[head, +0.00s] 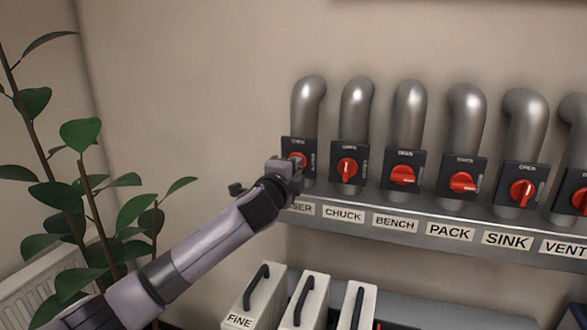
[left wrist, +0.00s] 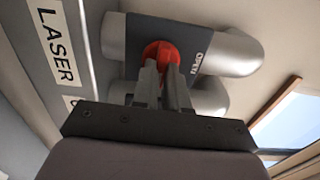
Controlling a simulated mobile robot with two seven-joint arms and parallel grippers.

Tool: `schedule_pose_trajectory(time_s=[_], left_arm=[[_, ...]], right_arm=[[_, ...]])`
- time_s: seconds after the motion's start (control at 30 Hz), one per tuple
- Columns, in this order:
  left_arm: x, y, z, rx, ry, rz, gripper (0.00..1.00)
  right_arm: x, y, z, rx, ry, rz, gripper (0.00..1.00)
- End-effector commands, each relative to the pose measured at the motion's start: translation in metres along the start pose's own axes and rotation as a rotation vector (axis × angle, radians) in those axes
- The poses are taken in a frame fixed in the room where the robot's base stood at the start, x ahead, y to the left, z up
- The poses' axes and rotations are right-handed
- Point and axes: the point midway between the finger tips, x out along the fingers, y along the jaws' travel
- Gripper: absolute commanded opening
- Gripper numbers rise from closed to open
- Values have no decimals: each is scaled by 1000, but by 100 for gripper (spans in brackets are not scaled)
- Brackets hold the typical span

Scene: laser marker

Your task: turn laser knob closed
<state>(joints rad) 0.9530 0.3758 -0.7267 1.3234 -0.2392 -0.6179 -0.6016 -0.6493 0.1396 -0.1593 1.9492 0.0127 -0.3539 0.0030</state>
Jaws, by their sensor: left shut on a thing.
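The red laser knob (head: 298,159) sits on a dark plate on the leftmost pipe, above a label partly covered by my arm. In the left wrist view the red knob (left wrist: 160,52) shows between the fingertips, beside the word OPEN on the plate and near the LASER label (left wrist: 57,45). My left gripper (head: 287,167) reaches it from the lower left. In the left wrist view the fingers (left wrist: 163,80) are shut on the knob. The fingers hide part of the knob, so its exact pointing direction is hard to tell. My right gripper is not in view.
More red knobs on dark plates stand in a row to the right, including the chuck knob (head: 347,168) and bench knob (head: 402,176). A labelled shelf edge (head: 420,225) runs below. White boxes (head: 258,300) with dark handles stand underneath. A leafy plant (head: 85,200) is at left.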

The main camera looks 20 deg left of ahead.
Motion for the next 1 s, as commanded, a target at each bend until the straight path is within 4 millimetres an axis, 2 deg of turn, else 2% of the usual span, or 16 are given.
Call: schedule_pose_trajectory(time_s=[0.3, 0.33, 0.4, 0.77, 1.0], left_arm=[[0, 1, 1, 8, -2, 2, 0], [0, 1, 1, 8, -2, 2, 19], [0, 1, 1, 7, -2, 2, 38], [-2, 1, 0, 4, -1, 0, 38], [-21, 2, 0, 3, 0, 0, 38]], right_arm=[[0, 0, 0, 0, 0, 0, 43], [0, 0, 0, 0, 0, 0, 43], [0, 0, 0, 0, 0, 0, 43], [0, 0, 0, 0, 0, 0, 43], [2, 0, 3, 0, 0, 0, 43]])
